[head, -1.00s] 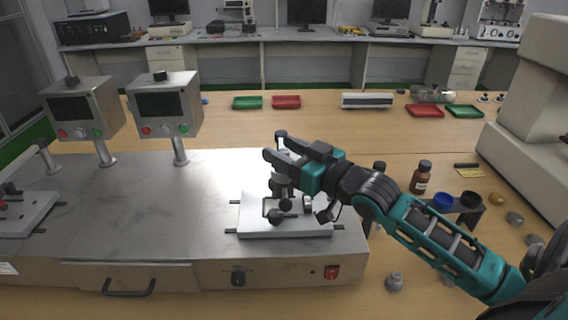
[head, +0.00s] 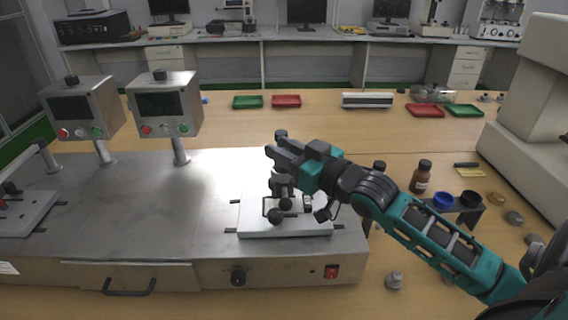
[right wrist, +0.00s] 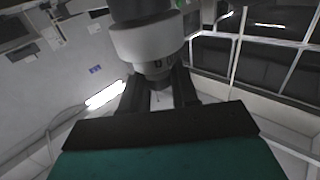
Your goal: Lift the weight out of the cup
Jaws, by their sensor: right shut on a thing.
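My right gripper (head: 279,150) reaches in from the right above the small test fixture (head: 285,228) on the steel machine. It is shut on an upright grey and dark cylindrical piece, which I take for the weight (head: 281,134); its dark top shows just above the fingers. In the right wrist view the weight (right wrist: 147,40) has a wide pale ring and a narrower lower part between the fingertips (right wrist: 157,78). I cannot make out the cup separately from the piece and the fixture; the gripper partly hides this spot. My left gripper is not in view.
Two display boxes (head: 168,102) stand on the machine at left. Brown bottles (head: 421,177), a rack with a blue cup (head: 443,201) and loose metal weights (head: 394,282) are right of the machine, near my arm. The steel top's middle (head: 190,200) is clear.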

